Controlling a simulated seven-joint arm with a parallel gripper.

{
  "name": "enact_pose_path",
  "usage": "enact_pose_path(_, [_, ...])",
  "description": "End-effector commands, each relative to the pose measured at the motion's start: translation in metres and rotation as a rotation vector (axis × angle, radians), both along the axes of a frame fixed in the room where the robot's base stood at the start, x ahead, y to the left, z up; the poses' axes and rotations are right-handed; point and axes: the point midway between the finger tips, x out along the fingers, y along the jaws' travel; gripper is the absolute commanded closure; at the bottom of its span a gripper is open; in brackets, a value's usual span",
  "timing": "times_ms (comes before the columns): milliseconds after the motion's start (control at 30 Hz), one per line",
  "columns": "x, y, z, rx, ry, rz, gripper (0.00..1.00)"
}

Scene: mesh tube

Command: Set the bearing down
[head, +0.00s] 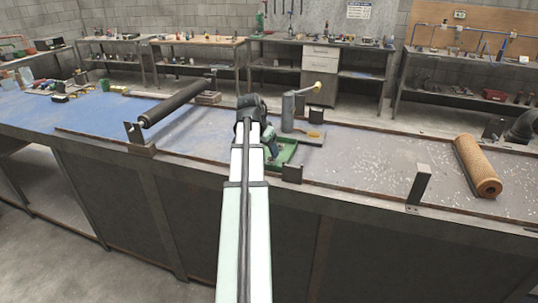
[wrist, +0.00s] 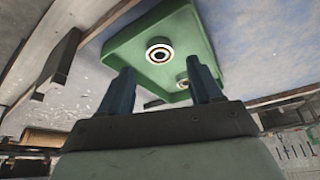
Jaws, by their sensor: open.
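A small ring-shaped bearing (wrist: 159,44) with a pale outer ring and dark centre lies on the floor of the green tray (wrist: 120,52) in the wrist view. A second, similar round piece (wrist: 182,84) shows near the tray's edge, between my fingers in the picture. My gripper (wrist: 164,80) is open, its two blue-grey fingers apart with nothing held between them. In the head view, my arm reaches over the bench to the green tray (head: 288,153), and my gripper (head: 270,145) is mostly hidden at it. The bearings cannot be made out there.
A dark roller (head: 175,103) rests on supports to the left. A grey cylinder with a yellow-handled crank (head: 288,112) stands just behind the tray. A brown mesh tube (head: 477,165) lies at the right, near an upright metal bracket (head: 419,186). The bench between is mostly clear.

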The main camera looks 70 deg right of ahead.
Motion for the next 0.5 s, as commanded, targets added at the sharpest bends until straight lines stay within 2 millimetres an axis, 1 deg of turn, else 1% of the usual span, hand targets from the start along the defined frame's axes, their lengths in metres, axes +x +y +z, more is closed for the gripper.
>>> enact_pose_path(33, [0.002,0.003,0.009,-0.001,0.0,0.0,0.36])
enact_pose_path(100, [0.003,0.007,0.02,-0.003,-0.001,0.001,0.36])
enact_pose_path(233, [0.006,0.014,0.038,-0.002,0.0,0.0,0.36])
enact_pose_path(400, [0.009,0.021,0.057,-0.001,0.0,0.0,0.36])
enact_pose_path(500, [0.01,0.024,0.064,0.0,0.0,0.0,0.36])
